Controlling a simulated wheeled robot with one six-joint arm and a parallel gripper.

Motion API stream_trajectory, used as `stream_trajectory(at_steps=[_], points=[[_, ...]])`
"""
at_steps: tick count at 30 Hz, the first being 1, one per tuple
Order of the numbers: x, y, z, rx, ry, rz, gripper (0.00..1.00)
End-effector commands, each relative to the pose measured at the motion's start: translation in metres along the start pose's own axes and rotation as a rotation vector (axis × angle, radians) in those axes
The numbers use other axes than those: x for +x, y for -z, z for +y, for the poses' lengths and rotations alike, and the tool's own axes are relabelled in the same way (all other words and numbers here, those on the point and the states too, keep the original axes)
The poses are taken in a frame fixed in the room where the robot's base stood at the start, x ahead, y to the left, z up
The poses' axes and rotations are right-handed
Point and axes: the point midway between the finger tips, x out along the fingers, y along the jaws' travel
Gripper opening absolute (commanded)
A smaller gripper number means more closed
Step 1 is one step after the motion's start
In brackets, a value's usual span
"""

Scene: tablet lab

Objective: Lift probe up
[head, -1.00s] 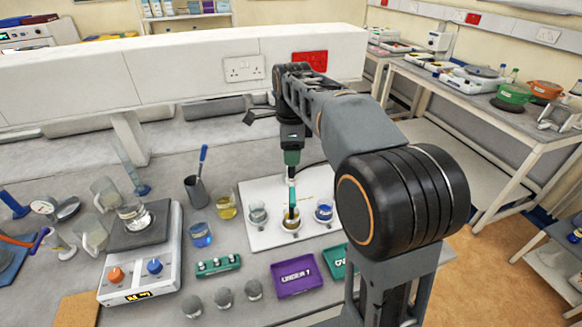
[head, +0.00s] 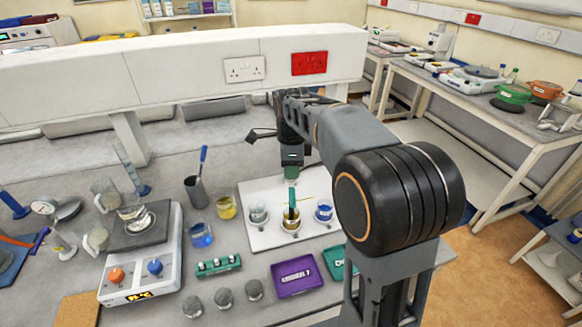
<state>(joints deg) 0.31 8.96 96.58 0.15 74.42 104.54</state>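The probe (head: 292,200) is a slim teal-green stick, roughly upright. Its lower, darker end is inside the middle glass beaker (head: 291,224), which holds brownish-yellow contents. My gripper (head: 292,172) is directly above the probe, pointing down, with green at its tip. The gap between the tip and the probe's top is too small and pale to tell whether they touch. The fingers are too small to tell open from shut. Two more beakers flank the middle one: a pale one (head: 258,215) at left and a blue one (head: 324,211) at right.
The beakers stand on a white plate (head: 262,240). A purple tray (head: 296,277) and green tray (head: 338,263) lie in front. A yellow beaker (head: 226,208), blue beaker (head: 201,236), grey cup (head: 196,190) and hotplate (head: 145,270) stand left. A wall with sockets (head: 243,69) is behind.

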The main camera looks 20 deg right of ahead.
Motion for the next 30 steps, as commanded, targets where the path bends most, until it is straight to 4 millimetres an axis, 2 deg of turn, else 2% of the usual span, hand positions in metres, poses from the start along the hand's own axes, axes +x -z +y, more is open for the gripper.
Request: stream_trajectory(at_steps=[1, 9, 19, 23, 30], points=[[0.000, 0.000, 0.000, 0.000, 0.000, 0.000, 0.24], [0.000, 0.000, 0.000, 0.000, 0.000, 0.000, 0.00], [-0.004, 0.000, 0.000, 0.000, 0.001, 0.000, 0.00], [-0.020, 0.000, 0.000, 0.000, 0.002, 0.000, 0.00], [-0.071, 0.000, -0.001, 0.001, 0.003, 0.003, 0.00]])
